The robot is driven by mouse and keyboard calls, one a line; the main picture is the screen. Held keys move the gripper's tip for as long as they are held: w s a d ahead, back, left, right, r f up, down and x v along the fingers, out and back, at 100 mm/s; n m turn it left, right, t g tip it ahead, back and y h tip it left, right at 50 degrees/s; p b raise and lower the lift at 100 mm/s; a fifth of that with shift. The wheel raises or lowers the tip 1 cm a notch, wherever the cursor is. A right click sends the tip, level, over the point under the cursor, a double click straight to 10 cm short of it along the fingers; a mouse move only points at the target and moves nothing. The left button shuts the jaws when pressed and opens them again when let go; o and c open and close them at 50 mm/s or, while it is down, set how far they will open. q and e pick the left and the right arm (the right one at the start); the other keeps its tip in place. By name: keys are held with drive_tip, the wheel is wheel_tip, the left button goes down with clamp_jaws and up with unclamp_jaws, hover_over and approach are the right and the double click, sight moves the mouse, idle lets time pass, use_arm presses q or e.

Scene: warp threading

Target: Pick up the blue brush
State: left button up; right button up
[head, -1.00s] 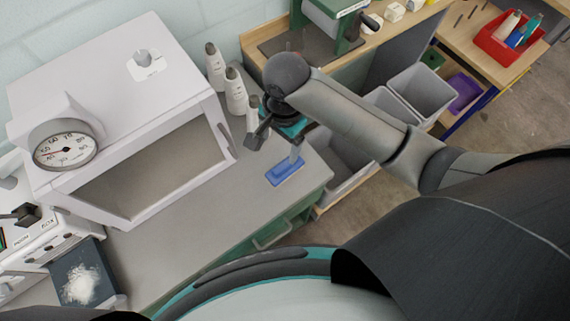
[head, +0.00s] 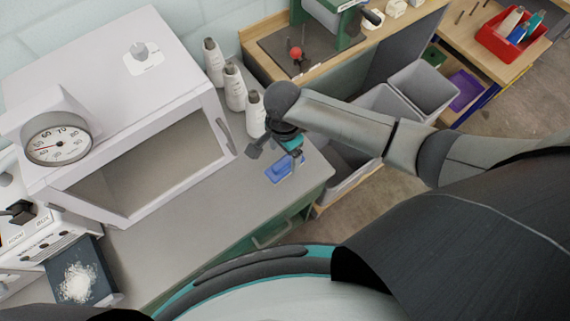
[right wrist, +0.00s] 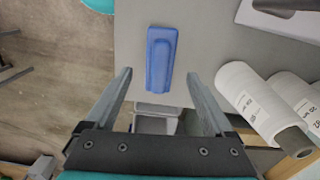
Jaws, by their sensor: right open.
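The blue brush (head: 284,170) lies on the grey bench top (head: 205,205), near its right end. It also shows in the right wrist view (right wrist: 160,60), its long side pointing roughly along the gripper. My right gripper (head: 272,155) is above the brush and partly covers it in the head view. My left gripper is not in view.
A white oven-like cabinet (head: 130,75) with a dial and open front stands left of the brush. Several white bottles (head: 235,88) stand behind my right gripper. A tray of white powder (head: 100,280) is at lower left. Grey bins (head: 428,88) are beyond the bench's right end.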

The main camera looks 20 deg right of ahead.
sight(285, 160)
wheel_tip(285, 160, down, 5)
drive_tip(key=shift+d+r+b, duration=0.15)
drive_tip(key=shift+r+b, duration=0.05)
drive_tip(key=shift+b, duration=0.25)
drive_tip(key=shift+c, duration=0.4)
clamp_jaws()
